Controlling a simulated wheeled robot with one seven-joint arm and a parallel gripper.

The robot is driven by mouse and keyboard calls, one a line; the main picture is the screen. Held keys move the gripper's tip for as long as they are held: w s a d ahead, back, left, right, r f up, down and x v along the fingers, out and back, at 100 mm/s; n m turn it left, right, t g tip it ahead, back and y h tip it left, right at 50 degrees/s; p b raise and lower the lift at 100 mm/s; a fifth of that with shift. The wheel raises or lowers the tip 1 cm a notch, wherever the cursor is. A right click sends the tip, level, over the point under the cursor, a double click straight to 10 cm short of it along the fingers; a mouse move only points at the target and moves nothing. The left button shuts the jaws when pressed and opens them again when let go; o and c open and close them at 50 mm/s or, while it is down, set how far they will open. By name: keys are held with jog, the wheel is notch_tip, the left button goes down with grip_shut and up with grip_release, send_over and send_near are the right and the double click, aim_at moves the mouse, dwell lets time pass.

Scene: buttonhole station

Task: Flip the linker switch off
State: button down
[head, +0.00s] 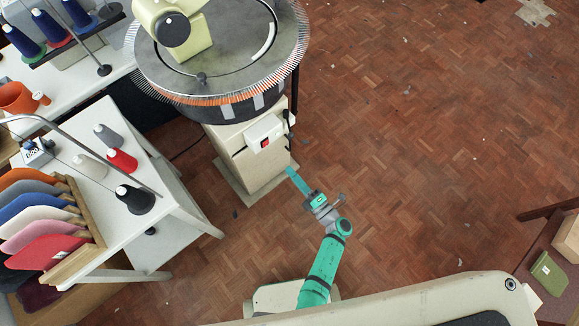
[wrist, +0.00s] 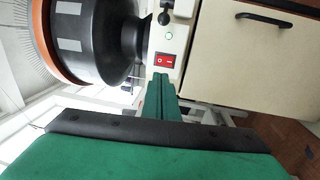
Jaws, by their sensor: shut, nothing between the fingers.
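The linker (head: 225,60) is a round dial machine with a ring of fine points, standing on a cream cabinet (head: 238,165). Its red rocker switch (head: 265,142) sits on a pale box on the cabinet's side. The switch (wrist: 166,60) also shows in the wrist view, just beyond my fingertips. My gripper (head: 291,172) is shut and empty, below and right of the switch in the head view. In the wrist view my gripper (wrist: 161,77) points at the switch's lower edge. I cannot tell whether it touches. Which way the rocker is tipped is unclear.
A white table (head: 165,205) with thread cones (head: 122,160) and a rack of coloured panels (head: 45,250) stands left of the cabinet. A dark lever (head: 288,120) hangs beside the switch box. The parquet floor to the right is mostly clear.

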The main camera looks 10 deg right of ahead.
aim_at(266, 142)
jog(key=x, duration=1.2)
jog(key=shift+w+a+r, duration=0.15)
jog(key=shift+w+r, duration=0.1)
jog(key=shift+r, duration=0.05)
jog(key=r+v, duration=0.3)
jog(key=v, duration=1.1)
jog(key=shift+s, duration=0.15)
jog(key=shift+s+d, duration=0.15)
jog(key=shift+d, duration=0.05)
